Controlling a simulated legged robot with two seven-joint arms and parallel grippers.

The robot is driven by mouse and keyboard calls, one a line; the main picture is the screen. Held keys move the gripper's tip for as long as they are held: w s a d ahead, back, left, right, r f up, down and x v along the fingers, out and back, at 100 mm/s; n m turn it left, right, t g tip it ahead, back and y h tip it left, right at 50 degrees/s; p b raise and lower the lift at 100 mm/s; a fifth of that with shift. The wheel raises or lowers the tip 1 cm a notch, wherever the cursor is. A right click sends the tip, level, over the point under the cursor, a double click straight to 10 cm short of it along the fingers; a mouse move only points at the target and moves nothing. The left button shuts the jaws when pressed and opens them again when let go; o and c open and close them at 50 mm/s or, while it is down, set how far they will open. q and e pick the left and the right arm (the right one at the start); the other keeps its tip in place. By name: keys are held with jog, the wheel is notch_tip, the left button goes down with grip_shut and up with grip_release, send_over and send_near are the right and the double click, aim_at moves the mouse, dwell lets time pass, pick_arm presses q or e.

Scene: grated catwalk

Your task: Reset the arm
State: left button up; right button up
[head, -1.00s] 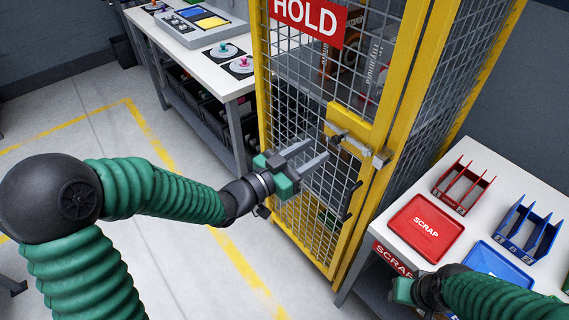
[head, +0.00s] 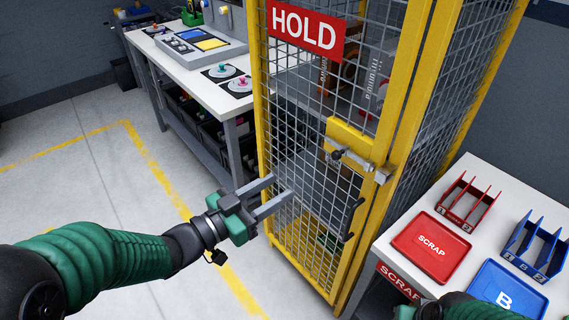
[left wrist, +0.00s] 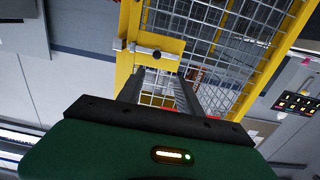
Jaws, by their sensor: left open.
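My left arm comes in from the left in the head view. Its gripper (head: 270,194) is open and empty, with two grey fingers apart in front of the mesh door of the yellow cage (head: 362,227). Whether the fingertips touch the mesh cannot be told. In the left wrist view the open fingers (left wrist: 158,90) point toward the yellow frame and the latch (left wrist: 146,50). The latch (head: 352,158) on the cage door shows to the right of the gripper in the head view. My right arm shows only as a green piece at the bottom edge; its fingers are out of view.
A red SCRAP tray (head: 431,246), a blue B tray (head: 506,290), a red rack (head: 468,203) and a blue rack (head: 533,246) stand on the right table. A white workbench (head: 215,87) stands behind at left. The floor at left is clear, with yellow lines.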

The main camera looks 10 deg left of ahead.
pick_arm(q)
jog(key=w+a+f+n+g+y, duration=0.1)
jog(key=a+f+n+g+y, duration=0.1)
jog(key=a+f+y, duration=0.3)
jog(key=w+a+f+n+g+y, duration=0.1)
jog(key=a+f+n+y, duration=0.1)
jog(key=f+y, duration=0.35)
jog(key=s+a+f+n+g, duration=0.1)
jog(key=s+f+n+g, duration=0.1)
jog(key=s+f+g, duration=0.45)
jog(key=s+d+f+n+g+p, duration=0.1)
jog(key=s+d+f+g+p, duration=0.15)
jog(key=s, duration=0.65)
jog(key=w+p+v, duration=0.2)
jog(key=p+v, duration=1)
jog(key=shift+w+r, duration=0.4)
jog(key=shift+w, duration=0.25)
pick_arm(e)
jog(key=w+v, duration=0.3)
jog(key=v, duration=1.1)
jog(key=shift+r, duration=0.7)
jog(key=shift+c, duration=0.3)
